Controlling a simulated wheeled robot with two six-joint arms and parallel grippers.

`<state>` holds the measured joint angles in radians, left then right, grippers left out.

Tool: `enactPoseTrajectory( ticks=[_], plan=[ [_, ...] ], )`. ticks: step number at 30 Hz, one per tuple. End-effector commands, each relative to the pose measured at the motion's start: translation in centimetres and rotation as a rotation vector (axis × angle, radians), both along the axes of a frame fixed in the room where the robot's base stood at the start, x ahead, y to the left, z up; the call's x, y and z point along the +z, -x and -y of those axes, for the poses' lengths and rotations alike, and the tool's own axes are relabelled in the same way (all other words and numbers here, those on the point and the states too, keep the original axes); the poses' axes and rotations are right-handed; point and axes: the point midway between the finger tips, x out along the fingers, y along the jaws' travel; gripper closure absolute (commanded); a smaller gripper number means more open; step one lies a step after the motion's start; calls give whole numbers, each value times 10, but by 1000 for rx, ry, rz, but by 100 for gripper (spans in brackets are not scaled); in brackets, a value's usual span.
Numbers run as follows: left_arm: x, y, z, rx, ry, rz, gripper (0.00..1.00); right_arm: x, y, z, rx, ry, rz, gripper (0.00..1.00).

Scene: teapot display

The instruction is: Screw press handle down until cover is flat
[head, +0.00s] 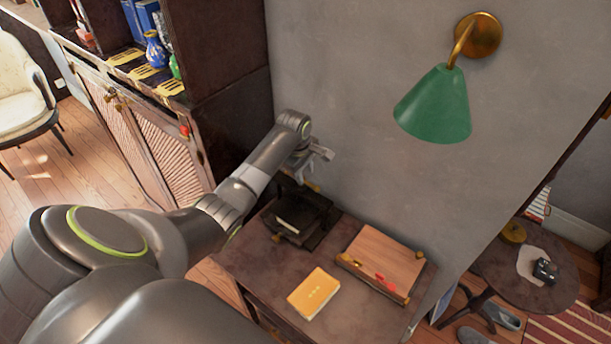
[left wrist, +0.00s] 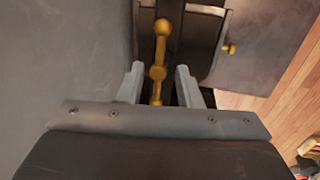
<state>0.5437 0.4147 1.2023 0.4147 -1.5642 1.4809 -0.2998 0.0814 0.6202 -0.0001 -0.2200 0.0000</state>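The dark press (head: 318,222) stands at the back left of the desk, against the wall. A pale, flat piece (head: 288,224) shows inside it; I cannot tell whether this is the cover or how flat it lies. The press's brass handle (head: 312,185) shows just below my left gripper (head: 318,154). In the left wrist view the handle (left wrist: 158,73) is a bar with round knobs, lying lengthwise between the two fingers of my left gripper (left wrist: 159,84). The fingers are apart, with gaps on both sides of the bar. My right gripper is out of view.
A yellow book (head: 313,293) lies at the desk's front. A wooden board (head: 385,258) with a red item lies to the right. A green wall lamp (head: 436,103) hangs above. A dark cabinet (head: 218,75) stands left of the press. The desk (head: 255,268) has bare room at front left.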

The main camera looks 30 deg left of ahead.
Motion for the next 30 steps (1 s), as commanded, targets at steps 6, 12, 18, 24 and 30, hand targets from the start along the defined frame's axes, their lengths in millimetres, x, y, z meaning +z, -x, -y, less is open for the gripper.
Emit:
enactPoseTrajectory(
  ticks=[6, 12, 18, 24, 30],
  plan=[
    [-24, -5, 1, 1, 2, -1, 68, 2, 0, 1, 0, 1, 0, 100],
    [-32, -6, 1, -1, 0, 0, 68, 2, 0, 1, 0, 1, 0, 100],
    [-32, -6, 1, -1, 0, 0, 68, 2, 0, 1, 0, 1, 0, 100],
    [-32, -6, 1, -1, 0, 0, 87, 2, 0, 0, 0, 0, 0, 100],
    [-32, -6, 0, -1, 0, 0, 100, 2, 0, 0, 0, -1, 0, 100]
  ],
)
